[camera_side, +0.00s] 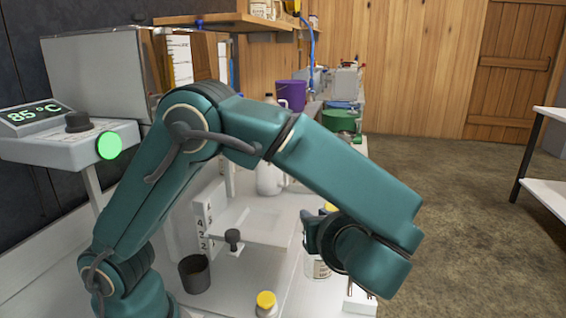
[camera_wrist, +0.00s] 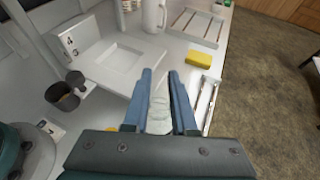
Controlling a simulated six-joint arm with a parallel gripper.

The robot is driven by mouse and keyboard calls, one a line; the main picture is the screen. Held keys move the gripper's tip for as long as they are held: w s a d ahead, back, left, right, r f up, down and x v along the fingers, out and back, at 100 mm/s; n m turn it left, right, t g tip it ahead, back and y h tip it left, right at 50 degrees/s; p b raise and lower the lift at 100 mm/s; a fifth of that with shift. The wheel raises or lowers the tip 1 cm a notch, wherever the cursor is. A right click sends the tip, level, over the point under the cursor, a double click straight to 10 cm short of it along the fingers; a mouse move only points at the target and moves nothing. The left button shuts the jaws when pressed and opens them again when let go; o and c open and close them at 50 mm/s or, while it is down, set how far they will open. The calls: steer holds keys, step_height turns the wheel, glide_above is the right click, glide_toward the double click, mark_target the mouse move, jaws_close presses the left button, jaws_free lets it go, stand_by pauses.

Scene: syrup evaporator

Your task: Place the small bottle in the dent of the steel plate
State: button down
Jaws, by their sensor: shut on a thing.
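The small bottle (camera_side: 318,269), clear with a printed label, is held between the fingers of my gripper (camera_side: 318,240). In the wrist view the pale bottle (camera_wrist: 159,117) stands between the two blue-grey fingers of my gripper (camera_wrist: 160,76). My wrist hides its upper part in the side view, and I cannot tell whether its base touches anything. The steel plate (camera_wrist: 92,66) lies to the left of my gripper, with a shallow square dent (camera_wrist: 118,58) that looks empty. The plate (camera_side: 240,239) also shows in the side view, left of my gripper.
A dark cup (camera_side: 194,273) and a yellow-capped container (camera_side: 266,303) stand near the plate. A yellow sponge (camera_wrist: 199,60), slatted rack (camera_wrist: 192,27) and white jug (camera_wrist: 154,15) lie farther back. A narrow metal tray (camera_wrist: 207,103) is right of my gripper.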

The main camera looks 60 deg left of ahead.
steer(key=s+a+r+n+g+y, duration=0.1)
steer(key=s+a+r+n+g, duration=0.15)
steer(key=a+r, duration=0.45)
steer(key=s+a+r+n+g, duration=0.1)
steer(key=a+r+n+g, duration=0.15)
steer(key=a, duration=0.85)
steer(key=shift+m, duration=0.3)
steer(key=f, duration=0.8)
steer(key=shift+w+f, duration=0.25)
steer(key=shift+f, duration=0.1)
steer(key=shift+f, duration=0.15)
steer(key=c, duration=0.7)
jaws_free()
